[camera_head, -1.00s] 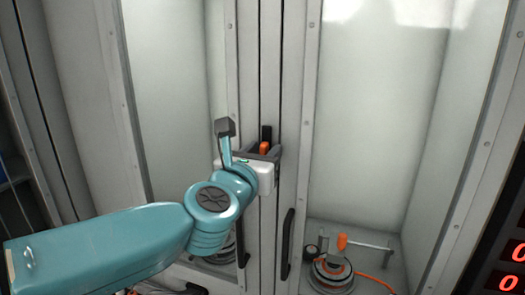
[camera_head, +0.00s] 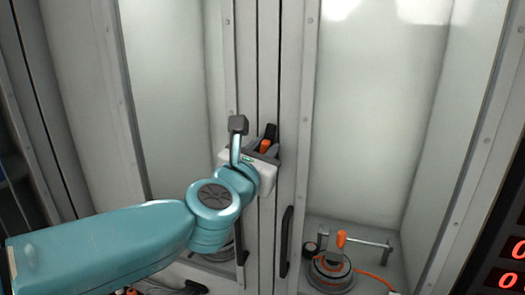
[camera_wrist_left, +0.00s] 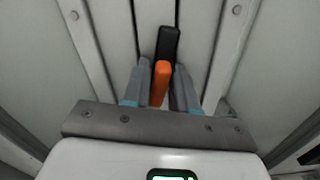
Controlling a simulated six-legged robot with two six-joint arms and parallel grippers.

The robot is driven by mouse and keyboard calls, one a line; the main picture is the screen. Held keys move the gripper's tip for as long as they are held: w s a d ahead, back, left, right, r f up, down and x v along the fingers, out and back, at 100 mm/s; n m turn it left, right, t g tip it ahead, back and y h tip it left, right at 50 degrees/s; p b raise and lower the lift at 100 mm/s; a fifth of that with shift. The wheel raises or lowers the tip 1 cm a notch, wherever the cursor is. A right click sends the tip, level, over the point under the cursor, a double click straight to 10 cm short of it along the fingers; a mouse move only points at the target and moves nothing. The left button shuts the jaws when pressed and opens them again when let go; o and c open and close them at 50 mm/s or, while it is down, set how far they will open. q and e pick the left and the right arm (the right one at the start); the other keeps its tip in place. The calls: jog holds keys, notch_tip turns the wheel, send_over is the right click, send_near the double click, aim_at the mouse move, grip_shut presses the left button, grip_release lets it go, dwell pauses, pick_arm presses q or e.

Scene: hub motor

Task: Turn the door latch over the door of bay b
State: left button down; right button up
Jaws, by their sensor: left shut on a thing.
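The door latch (camera_head: 270,133) is a black bar with an orange part, on the grey post between two glazed bay doors. In the head view its black end leans a little to the right of upright. My left gripper (camera_head: 263,147) is shut on the latch's orange part. The left wrist view shows the orange part (camera_wrist_left: 160,83) between the two grey fingers, with the black end (camera_wrist_left: 168,42) beyond them. The fingers hide the latch's lower part and pivot. My right gripper is in neither view. I cannot tell which bay is b.
Dark vertical door handles (camera_head: 286,241) stand below the latch. Behind the right glass is a round motor-like unit (camera_head: 330,271) with an orange grip and cable. A panel with red digits (camera_head: 512,265) is at the lower right edge.

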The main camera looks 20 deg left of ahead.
pick_arm(q)
jog(key=m, duration=0.3)
jog(key=shift+d+m, duration=0.25)
jog(key=shift+m, duration=0.15)
jog(key=m, duration=0.3)
jog(key=shift+d+f+m, duration=0.15)
jog(key=shift+f+m, duration=0.05)
jog(key=shift+m, duration=0.1)
jog(key=shift+d+f+m+p, duration=0.1)
jog(key=shift+f+m+p, duration=0.15)
jog(key=shift+m, duration=1.1)
jog(key=shift+d+f+m+p, duration=0.1)
jog(key=shift+m+p, duration=0.2)
jog(key=shift+m, duration=1)
jog(key=shift+f+m+p, duration=0.2)
jog(key=shift+m+p, duration=0.1)
jog(key=shift+m, duration=1.05)
jog(key=c, duration=1.1)
grip_release()
jog(key=shift+s, duration=0.1)
